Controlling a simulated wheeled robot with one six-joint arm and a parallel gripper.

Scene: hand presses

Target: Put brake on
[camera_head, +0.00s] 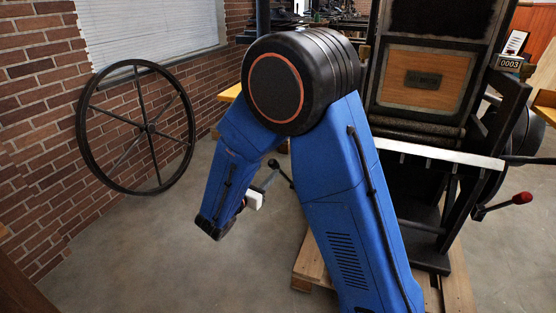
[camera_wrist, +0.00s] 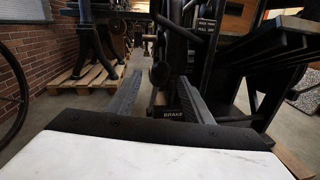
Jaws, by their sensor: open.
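A black label reading BRAKE (camera_wrist: 172,113) shows in the wrist view, low between the fingers of my gripper (camera_wrist: 156,90). A dark upright lever with a rounded knob (camera_wrist: 158,74) stands beyond the label, in line with the gap between the fingers. My gripper is open, and no contact with the lever shows. In the head view my gripper (camera_head: 267,180) is mostly hidden behind my blue arm. A thin dark lever with a knob (camera_head: 274,164) shows just beyond it, left of the press.
The black press (camera_head: 430,130) stands at the right on a wooden pallet (camera_head: 312,262). A lever with a red knob (camera_head: 521,198) sticks out on its right. A large spoked wheel (camera_head: 150,127) stands by the brick wall. The floor between wheel and arm is clear.

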